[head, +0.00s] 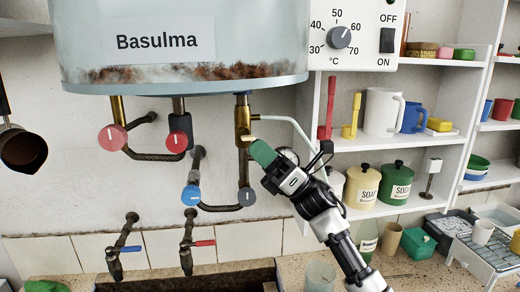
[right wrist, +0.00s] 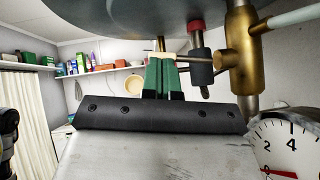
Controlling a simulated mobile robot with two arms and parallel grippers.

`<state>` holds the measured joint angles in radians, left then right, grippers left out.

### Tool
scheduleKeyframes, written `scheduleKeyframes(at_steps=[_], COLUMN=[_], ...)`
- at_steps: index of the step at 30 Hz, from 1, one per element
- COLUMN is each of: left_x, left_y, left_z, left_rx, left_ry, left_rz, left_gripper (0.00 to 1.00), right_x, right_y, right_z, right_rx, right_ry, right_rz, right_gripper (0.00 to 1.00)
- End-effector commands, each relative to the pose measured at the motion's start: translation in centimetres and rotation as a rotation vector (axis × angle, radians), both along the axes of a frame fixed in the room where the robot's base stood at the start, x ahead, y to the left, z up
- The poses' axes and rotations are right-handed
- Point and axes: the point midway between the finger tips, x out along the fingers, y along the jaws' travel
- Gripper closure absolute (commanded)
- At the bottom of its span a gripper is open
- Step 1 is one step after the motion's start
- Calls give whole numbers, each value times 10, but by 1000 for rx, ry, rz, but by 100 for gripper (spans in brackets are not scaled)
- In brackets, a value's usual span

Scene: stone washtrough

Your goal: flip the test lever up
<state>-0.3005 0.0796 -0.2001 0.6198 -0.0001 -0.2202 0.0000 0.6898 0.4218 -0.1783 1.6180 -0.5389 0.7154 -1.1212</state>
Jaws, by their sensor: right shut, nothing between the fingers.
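The brass valve (head: 242,122) hangs under the boiler on a pipe. Its small pale test lever (head: 249,138) sticks out from the side, just above my right gripper's fingertips. In the right wrist view the brass valve (right wrist: 239,55) is at the right, and the lever (right wrist: 164,56) shows as a pale bar at the fingertips. My right gripper (head: 257,147) is shut and empty, its green fingers together. In the right wrist view the fingertips (right wrist: 161,62) are right at the lever; I cannot tell if they touch. My left gripper is not in view.
The boiler (head: 180,40) overhangs the valve. A round gauge (right wrist: 287,148) is close beside my gripper. Shelves with jars and mugs (head: 382,112) stand to the right.

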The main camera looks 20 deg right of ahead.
Motion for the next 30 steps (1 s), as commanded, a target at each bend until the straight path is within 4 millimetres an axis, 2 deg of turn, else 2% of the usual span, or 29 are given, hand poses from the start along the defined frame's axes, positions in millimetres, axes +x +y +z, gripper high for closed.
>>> scheduleKeyframes(at_steps=[3, 10, 30], left_x=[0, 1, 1], left_y=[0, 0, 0], left_z=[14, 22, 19], left_rx=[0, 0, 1], left_ry=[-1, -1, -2], left_rz=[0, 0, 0], left_gripper=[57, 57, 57], right_x=[-2, -2, -2], right_y=[0, 0, 0], right_z=[10, 17, 24], right_rx=[13, 41, 43], right_ry=[82, 220, 213], right_rz=[0, -1, 1], right_gripper=[100, 100, 100])
